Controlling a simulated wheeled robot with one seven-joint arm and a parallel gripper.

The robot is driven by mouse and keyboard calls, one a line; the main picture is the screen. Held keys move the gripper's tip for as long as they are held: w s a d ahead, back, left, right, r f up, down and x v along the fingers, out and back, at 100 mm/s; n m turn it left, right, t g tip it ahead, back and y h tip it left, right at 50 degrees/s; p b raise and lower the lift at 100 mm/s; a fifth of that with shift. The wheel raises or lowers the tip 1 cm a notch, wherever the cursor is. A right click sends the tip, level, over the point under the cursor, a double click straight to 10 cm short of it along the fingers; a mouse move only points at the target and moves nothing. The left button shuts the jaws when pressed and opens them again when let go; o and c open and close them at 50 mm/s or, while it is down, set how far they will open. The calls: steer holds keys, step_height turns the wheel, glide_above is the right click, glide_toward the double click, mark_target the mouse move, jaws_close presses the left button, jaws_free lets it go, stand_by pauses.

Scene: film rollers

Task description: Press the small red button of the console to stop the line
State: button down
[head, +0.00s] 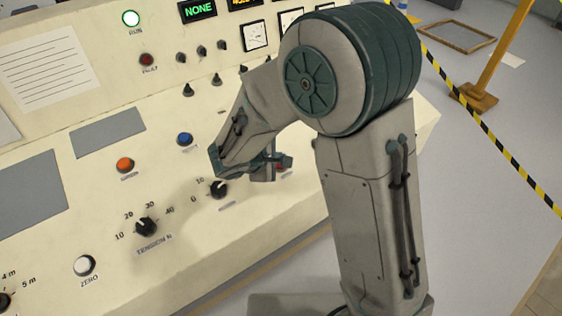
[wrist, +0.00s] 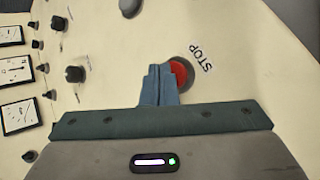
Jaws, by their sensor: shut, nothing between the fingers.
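The console (head: 250,250) has a cream sloping panel. Its red button (wrist: 180,73), labelled STOP, shows in the wrist view just beyond my fingertips, its left part hidden behind them. In the head view only a bit of red (head: 280,168) shows beside my gripper (head: 268,174). My gripper is shut and empty, and its closed fingers (wrist: 160,72) point at the panel at the button's left edge. I cannot tell whether the fingertips touch the button.
Near my gripper are a blue button (head: 185,139) and a black knob (head: 218,189). An orange button (head: 125,165) and white ZERO button (head: 84,265) lie further left. Striped tape (head: 490,133) crosses at right.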

steer(key=shift+f+b, duration=0.5)
steer(key=shift+b, duration=0.15)
stand_by(0.3)
steer(key=shift+r, duration=0.1)
steer(key=shift+s+r+p, duration=0.1)
steer(key=shift+r+p, duration=0.3)
steer(key=shift+r, duration=0.4)
steer(key=shift+r, duration=0.1)
steer(key=shift+s+d+r+p, duration=0.15)
steer(key=shift+r+p, duration=0.3)
steer(key=shift+r, duration=0.3)
steer(key=shift+s+d+r+p, duration=0.15)
steer(key=shift+r+p, duration=0.3)
steer(key=shift+r, duration=0.35)
steer(key=shift+s+d+r+p, duration=0.15)
steer(key=shift+r+p, duration=0.3)
steer(key=shift+r, duration=0.3)
steer(key=shift+a, duration=0.1)
